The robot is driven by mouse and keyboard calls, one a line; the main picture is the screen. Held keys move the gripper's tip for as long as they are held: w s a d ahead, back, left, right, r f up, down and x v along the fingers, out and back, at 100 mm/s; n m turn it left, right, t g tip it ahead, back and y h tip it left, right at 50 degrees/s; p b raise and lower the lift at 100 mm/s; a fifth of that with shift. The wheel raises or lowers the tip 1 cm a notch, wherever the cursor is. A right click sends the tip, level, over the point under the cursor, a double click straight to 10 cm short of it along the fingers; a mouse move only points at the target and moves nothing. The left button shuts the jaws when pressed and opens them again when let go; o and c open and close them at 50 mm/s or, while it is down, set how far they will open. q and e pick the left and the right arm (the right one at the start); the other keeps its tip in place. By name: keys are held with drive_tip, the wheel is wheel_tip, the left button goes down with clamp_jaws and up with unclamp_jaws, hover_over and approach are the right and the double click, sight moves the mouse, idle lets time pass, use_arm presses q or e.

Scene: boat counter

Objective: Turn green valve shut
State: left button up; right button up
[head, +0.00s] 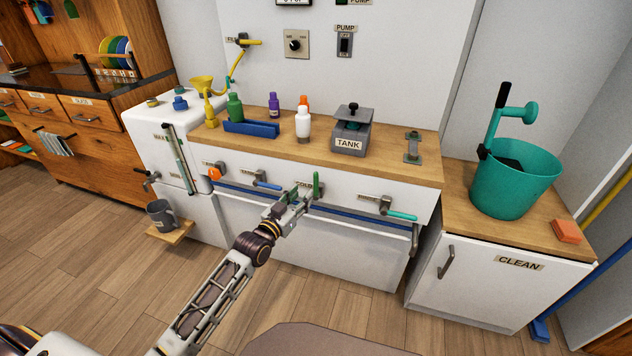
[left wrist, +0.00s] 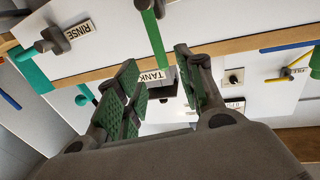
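The green valve handle (head: 316,184) stands upright on the white counter front, in the middle of a row of valves. In the left wrist view the green handle (left wrist: 152,32) reaches toward the space between my finger pads. My left gripper (head: 298,193) is at this valve, just left of the handle in the head view. In the left wrist view the left gripper (left wrist: 158,78) is open, with its two green-padded fingers apart. I cannot tell whether a pad touches the handle. The gripper partly hides the valve's body and label. My right gripper is not in view.
A blue-handled valve (head: 268,185) and an orange knob (head: 214,174) sit to the left. A teal-handled RINSE valve (head: 401,215) sits to the right. A blue rail (head: 345,218) runs below the valves. Bottles and a grey TANK box (head: 352,134) stand on the wooden top.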

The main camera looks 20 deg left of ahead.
sight(315, 181)
use_arm(q)
drive_tip(key=shift+b+x, duration=0.55)
drive_tip(key=shift+x, duration=1.75)
drive_tip(key=shift+b+x, duration=0.3)
drive_tip(key=shift+x, duration=1)
drive_tip(key=shift+b+x, duration=0.4)
drive_tip(key=shift+x, duration=1.05)
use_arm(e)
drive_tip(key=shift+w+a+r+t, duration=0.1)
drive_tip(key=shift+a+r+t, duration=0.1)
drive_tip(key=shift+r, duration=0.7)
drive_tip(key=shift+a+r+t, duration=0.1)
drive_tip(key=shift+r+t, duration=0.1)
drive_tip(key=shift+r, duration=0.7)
use_arm(q)
clamp_jaws()
